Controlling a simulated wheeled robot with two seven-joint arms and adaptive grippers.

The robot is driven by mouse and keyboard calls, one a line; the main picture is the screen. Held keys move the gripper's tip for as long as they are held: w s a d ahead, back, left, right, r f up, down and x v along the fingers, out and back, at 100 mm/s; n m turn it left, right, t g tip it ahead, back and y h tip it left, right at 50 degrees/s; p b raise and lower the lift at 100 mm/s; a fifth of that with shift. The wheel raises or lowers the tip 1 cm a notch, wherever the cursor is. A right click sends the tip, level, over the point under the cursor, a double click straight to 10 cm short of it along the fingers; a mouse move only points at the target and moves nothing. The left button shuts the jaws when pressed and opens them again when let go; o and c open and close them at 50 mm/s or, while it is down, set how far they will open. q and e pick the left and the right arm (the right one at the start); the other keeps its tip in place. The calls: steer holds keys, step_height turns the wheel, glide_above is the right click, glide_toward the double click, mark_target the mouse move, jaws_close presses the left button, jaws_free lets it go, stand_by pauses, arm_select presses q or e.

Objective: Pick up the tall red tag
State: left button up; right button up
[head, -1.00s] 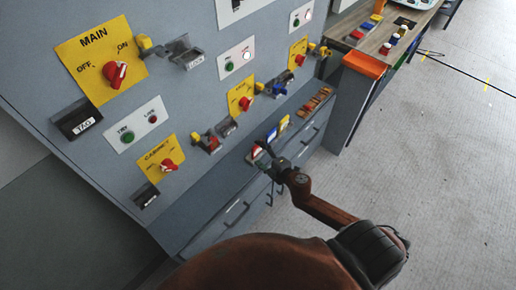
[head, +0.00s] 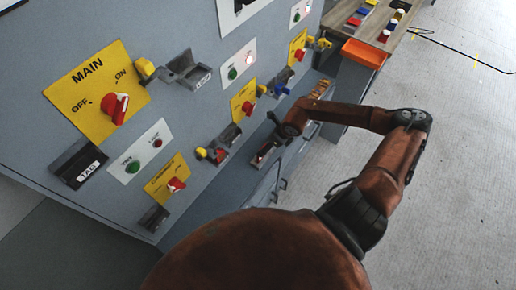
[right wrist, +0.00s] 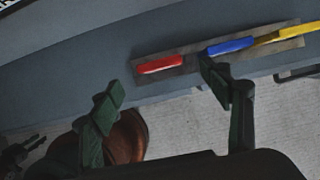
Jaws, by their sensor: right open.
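The red tag (right wrist: 160,64) lies in the left part of a grey rack in the right wrist view, upper middle. In the head view a small red patch of it (head: 265,149) shows beside my right gripper (head: 280,131). My right gripper also shows in the right wrist view (right wrist: 165,105), with its two dark green fingers spread and nothing between them. The red tag is beyond the fingertips, between them and apart from both. A dark two-pronged shape (right wrist: 22,152) at the left edge may be my left gripper; its jaws are unclear.
A blue tag (right wrist: 230,46) and a yellow tag (right wrist: 300,32) share the rack (right wrist: 190,64), right of the red one; the right finger overlaps the rack near the blue tag. The grey panel (head: 195,110) carries switches and holders. A wooden bench (head: 375,25) stands behind. Floor is open at right.

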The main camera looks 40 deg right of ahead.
steer(key=x, duration=0.3)
steer(key=shift+w+f, duration=0.2)
steer(key=shift+f, duration=0.05)
steer(key=x, duration=0.2)
steer(key=shift+a+f, duration=0.15)
steer(key=shift+f, duration=0.15)
steer(key=shift+w+f, duration=0.25)
steer(key=shift+f, duration=0.45)
steer(key=c, duration=1)
arm_select(q)
steer(key=shift+s+a, duration=0.15)
steer(key=shift+s, duration=0.75)
steer(key=shift+s+a, duration=0.1)
steer(key=shift+s, duration=0.8)
arm_select(e)
steer(key=shift+r, duration=0.15)
steer(key=shift+c, duration=0.2)
